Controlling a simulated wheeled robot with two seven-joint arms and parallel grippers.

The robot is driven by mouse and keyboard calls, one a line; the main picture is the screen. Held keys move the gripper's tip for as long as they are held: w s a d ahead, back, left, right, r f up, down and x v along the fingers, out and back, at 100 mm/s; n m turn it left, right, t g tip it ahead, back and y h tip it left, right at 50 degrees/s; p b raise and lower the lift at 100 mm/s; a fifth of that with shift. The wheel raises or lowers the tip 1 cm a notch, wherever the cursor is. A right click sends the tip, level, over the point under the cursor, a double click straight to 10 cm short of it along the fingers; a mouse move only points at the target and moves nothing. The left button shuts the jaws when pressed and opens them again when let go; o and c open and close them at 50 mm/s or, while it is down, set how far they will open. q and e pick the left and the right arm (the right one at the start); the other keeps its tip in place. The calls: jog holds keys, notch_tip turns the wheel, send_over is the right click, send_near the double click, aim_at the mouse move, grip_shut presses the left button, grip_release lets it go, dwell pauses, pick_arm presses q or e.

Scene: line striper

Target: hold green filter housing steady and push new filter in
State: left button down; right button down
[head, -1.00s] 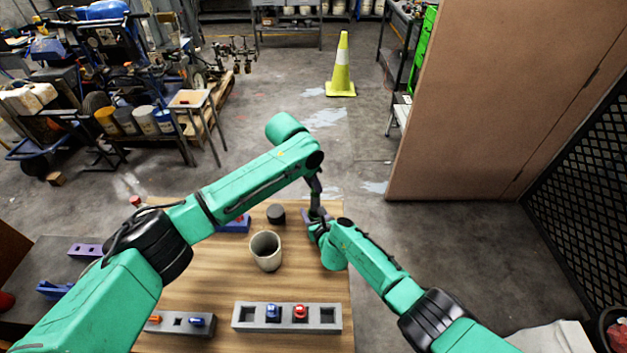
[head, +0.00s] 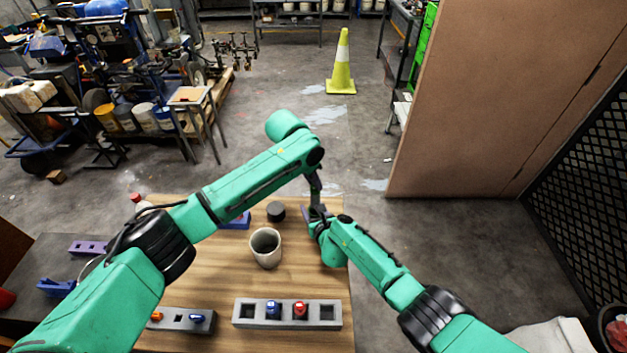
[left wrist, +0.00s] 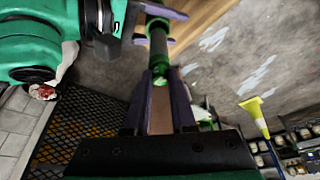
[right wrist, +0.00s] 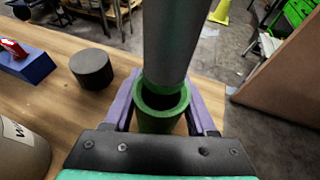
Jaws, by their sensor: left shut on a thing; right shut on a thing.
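The green filter housing (right wrist: 158,120) is a round, open-topped tube between the purple fingers of my right gripper (right wrist: 163,104), which is shut on it. The new filter (right wrist: 178,40) is a grey cylinder coming down from above, its lower end at the housing's mouth. The dark opening still shows in front of it; I cannot tell how far in the end is. My left gripper (left wrist: 163,76) is shut on the filter and points at the green housing (left wrist: 157,45). In the head view both grippers meet near the table's right edge, with the left gripper (head: 317,211) small and partly hidden.
On the wooden table (head: 210,275) stand a grey cup (head: 265,250), a black round puck (head: 276,211) and a grey block (head: 262,322) with slots holding blue and red pieces. A brown panel (head: 480,110) stands to the right beyond the table.

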aim_at(312, 201)
pick_arm(q)
jog(key=shift+f, duration=5.05)
dwell(1.2)
jog(key=c, duration=0.7)
grip_release()
jog(key=shift+o, duration=0.4)
jog(key=shift+o, duration=1.3)
jog(key=shift+s, duration=0.1)
jog(key=shift+r, duration=0.1)
jog(key=shift+v, duration=3.4)
